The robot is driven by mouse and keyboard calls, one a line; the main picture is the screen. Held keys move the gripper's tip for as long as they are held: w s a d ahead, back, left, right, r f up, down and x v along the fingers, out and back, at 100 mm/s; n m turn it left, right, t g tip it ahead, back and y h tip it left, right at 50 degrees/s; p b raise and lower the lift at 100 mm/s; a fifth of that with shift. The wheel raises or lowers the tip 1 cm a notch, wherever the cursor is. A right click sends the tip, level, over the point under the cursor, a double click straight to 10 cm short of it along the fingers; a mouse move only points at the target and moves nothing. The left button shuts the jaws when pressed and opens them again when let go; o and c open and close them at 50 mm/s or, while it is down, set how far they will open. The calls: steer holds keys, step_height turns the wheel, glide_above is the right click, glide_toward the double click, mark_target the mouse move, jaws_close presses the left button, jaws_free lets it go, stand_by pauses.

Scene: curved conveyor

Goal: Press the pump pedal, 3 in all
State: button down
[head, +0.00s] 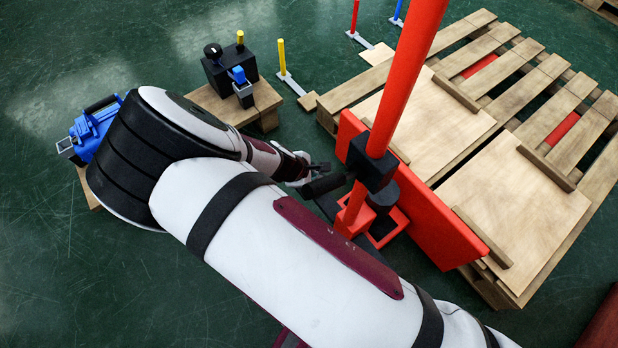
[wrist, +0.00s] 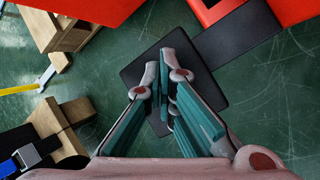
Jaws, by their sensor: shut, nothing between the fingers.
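The pedal is a flat black plate (wrist: 212,82) low over the green floor in the wrist view. A black bar (wrist: 238,40) runs from it toward a red frame. In the head view a dark part that looks like the pedal (head: 328,206) shows beside the red base, mostly hidden by my arm. My gripper (wrist: 166,76) is shut and empty, with its fingertips over the plate. I cannot tell whether they touch it. In the head view my gripper (head: 318,168) is beside the black clamp on the red post.
A red post (head: 405,80) with a black clamp (head: 373,165) stands close to my gripper. A red panel (head: 430,220) and a wooden pallet (head: 480,135) lie to its right. A wooden block with a black device (head: 228,75) and a blue device (head: 95,125) are at left.

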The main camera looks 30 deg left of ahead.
steer(key=shift+f+b, duration=0.8)
steer(key=shift+f, duration=0.4)
stand_by(0.9)
steer(key=shift+r, duration=0.15)
steer(key=shift+r+p, duration=1.45)
steer(key=shift+r, duration=0.4)
steer(key=shift+r+p, duration=1.8)
steer(key=shift+r, duration=0.75)
